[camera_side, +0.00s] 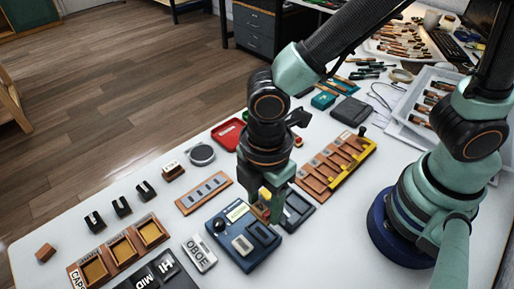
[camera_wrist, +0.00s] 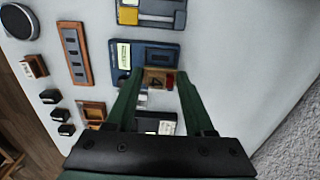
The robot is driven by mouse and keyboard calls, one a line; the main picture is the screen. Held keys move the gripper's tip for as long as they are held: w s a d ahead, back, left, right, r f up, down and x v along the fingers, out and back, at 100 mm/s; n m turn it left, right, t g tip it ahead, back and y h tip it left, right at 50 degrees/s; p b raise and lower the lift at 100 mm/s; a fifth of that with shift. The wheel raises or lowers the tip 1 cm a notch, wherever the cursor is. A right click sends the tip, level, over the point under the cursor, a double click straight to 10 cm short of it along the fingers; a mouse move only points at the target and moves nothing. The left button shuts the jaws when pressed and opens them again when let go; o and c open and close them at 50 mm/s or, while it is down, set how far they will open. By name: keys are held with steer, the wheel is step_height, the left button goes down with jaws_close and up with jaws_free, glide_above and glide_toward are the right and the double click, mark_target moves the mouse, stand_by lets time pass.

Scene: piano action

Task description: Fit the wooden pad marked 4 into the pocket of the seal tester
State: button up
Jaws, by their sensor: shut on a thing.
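My gripper (camera_side: 266,203) is shut on the wooden pad, a small brown block whose 4 shows in the wrist view (camera_wrist: 154,82). In the side view only an orange-brown sliver of the pad (camera_side: 262,211) shows between the fingers. The blue device (camera_side: 214,242), which I take for the seal tester, lies under and just left of the fingertips. It has a pale label, a dark knob and grey inset parts. In the wrist view its blue body (camera_wrist: 123,57) is partly hidden behind the pad and fingers. I cannot tell whether the pad touches it.
A dark grey device (camera_side: 297,207) sits close on the right of the blue one. A wooden rack with a yellow edge (camera_side: 350,166) stands behind it.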

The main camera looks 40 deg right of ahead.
steer(key=shift+f, duration=2.7)
steer(key=shift+f, duration=0.4)
stand_by(0.3)
steer(key=o, duration=1.4)
steer(key=shift+c, duration=0.2)
steer(key=shift+r, duration=3.55)
